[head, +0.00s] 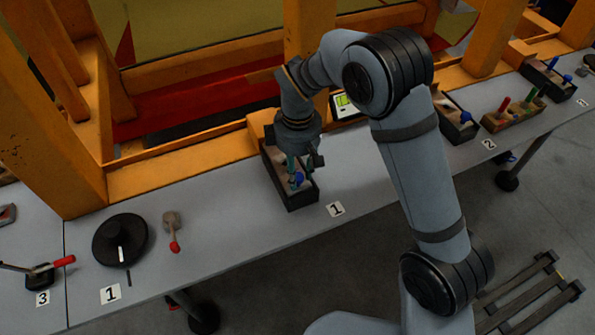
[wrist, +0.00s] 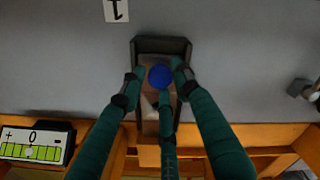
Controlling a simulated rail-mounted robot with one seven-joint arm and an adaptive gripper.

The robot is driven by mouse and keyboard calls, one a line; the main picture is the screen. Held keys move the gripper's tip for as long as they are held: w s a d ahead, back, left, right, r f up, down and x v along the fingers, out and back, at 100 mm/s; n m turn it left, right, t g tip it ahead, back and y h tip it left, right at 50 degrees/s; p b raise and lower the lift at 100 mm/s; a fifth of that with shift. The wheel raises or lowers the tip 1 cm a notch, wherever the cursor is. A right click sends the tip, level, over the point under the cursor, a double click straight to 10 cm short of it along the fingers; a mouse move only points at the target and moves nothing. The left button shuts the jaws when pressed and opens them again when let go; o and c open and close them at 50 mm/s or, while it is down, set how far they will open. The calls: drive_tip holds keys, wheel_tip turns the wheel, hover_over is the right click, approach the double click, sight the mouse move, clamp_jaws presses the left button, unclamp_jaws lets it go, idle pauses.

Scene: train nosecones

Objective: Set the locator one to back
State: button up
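The locator one (head: 302,202) is a dark open-topped box on the grey bench, with a number 1 label (head: 335,209) in front of it. A blue-knobbed lever (head: 296,180) stands in it; the blue knob also shows in the wrist view (wrist: 160,76). My gripper (head: 303,163) is over the box. In the wrist view, the green fingers (wrist: 159,82) are apart, on either side of the knob, with another finger behind it. The knob shows whole between the fingertips; contact is not clear. The fingers and arm hide part of the box and lever.
A black dial (head: 120,240) and a red-tipped lever (head: 173,232) are on the bench to the left. More lever boxes (head: 512,115) stand to the right. An orange frame (head: 180,175) runs behind the bench.

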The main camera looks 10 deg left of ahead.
drive_tip(key=c, duration=0.6)
clamp_jaws()
